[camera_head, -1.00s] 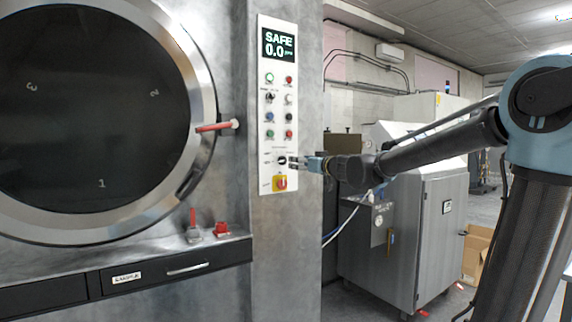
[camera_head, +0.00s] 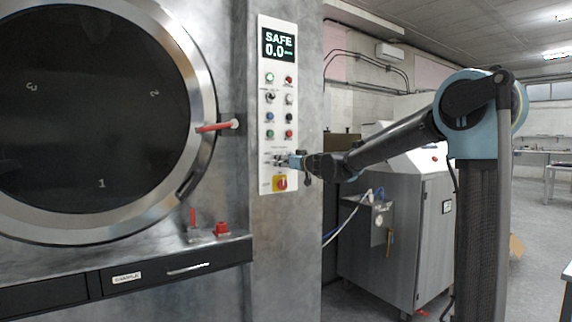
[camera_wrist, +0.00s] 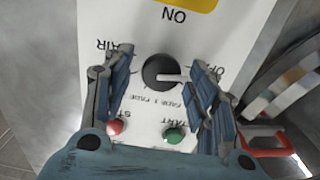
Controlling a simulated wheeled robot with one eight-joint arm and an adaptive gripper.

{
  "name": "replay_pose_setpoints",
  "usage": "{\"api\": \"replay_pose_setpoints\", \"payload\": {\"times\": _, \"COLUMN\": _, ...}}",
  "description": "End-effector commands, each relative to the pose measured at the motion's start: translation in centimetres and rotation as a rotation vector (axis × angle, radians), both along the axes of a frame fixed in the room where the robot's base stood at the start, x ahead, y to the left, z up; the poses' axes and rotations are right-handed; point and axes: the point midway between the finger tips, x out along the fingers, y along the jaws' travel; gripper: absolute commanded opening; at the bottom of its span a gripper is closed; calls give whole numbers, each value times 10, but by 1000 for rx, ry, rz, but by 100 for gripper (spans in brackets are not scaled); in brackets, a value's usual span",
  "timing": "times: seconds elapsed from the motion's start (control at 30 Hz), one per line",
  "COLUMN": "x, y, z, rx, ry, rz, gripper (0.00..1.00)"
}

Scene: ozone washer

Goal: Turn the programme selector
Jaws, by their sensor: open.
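The programme selector (camera_wrist: 164,73) is a round black knob with a pale pointer line on the white control panel (camera_head: 289,50). In the wrist view it sits between and beyond the two fingers of my gripper (camera_wrist: 160,85). The pointer line points right in that view. The fingers are open on either side of the knob; I cannot tell whether they touch it. In the head view my gripper (camera_head: 284,161) is at the lower part of the panel and hides most of the knob.
Below the selector is a red knob on a yellow plate (camera_head: 280,184). A red button (camera_wrist: 115,127) and a green button (camera_wrist: 173,135) lie close to the fingers. The washer's round door (camera_head: 205,100), with a red handle (camera_head: 214,127), is to the left.

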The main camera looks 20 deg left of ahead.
Motion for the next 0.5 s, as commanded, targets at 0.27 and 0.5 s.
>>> {"api": "replay_pose_setpoints", "payload": {"times": 0.27, "x": 1, "y": 2, "z": 0, "rx": 0, "ry": 0, "rz": 0, "gripper": 53}}
{"api": "replay_pose_setpoints", "payload": {"times": 0.5, "x": 1, "y": 1, "z": 0, "rx": 0, "ry": 0, "rz": 0, "gripper": 10}}
